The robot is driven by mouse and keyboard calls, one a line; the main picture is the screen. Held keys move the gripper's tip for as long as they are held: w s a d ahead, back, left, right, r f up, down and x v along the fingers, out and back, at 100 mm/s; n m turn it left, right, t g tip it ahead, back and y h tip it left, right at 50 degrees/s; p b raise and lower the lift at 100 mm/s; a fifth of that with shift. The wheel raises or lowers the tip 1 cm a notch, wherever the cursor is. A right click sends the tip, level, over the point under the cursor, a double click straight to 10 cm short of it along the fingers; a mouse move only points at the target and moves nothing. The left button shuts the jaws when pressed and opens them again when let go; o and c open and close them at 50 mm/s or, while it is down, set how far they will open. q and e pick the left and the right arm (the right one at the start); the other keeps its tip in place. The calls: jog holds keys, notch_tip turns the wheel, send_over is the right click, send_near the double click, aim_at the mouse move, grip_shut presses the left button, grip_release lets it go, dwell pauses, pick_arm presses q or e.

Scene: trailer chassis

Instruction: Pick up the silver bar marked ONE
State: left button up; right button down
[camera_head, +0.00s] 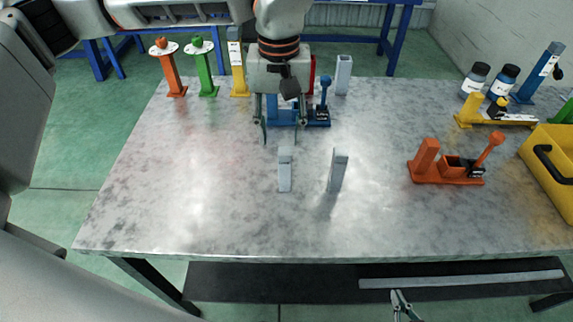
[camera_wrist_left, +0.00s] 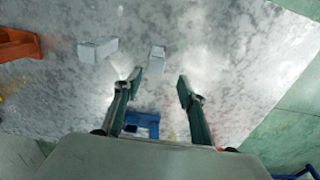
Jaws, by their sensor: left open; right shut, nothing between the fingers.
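Two upright silver-grey bars stand near the middle of the table: a left bar (camera_head: 285,172) and a right bar (camera_head: 337,172). No marking is legible on either, so I cannot tell which is ONE. In the left wrist view the left bar (camera_wrist_left: 157,58) is just beyond the fingertips, and the right bar (camera_wrist_left: 97,50) is off to the left. My left gripper (camera_head: 281,134) is open and empty, behind and above the left bar. It also shows in the left wrist view (camera_wrist_left: 159,79). My right gripper (camera_head: 399,294) is shut and empty, low before the table's front.
A blue holder (camera_head: 320,117) stands behind the left gripper, partly hidden. An orange holder (camera_head: 450,177) and a yellow crate (camera_head: 548,172) are at the right. Coloured posts line the back, with another grey post (camera_head: 343,75). The table's left front is clear.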

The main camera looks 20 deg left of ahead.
aim_at(285, 151)
pick_arm(q)
jog(key=shift+s+d+f+p, duration=0.1)
jog(key=shift+d+f+p, duration=0.15)
jog(key=shift+f, duration=1.45)
jog(key=shift+s+d+f+p, duration=0.1)
jog(key=shift+d+f, duration=0.1)
jog(key=shift+f, duration=1.5)
grip_shut()
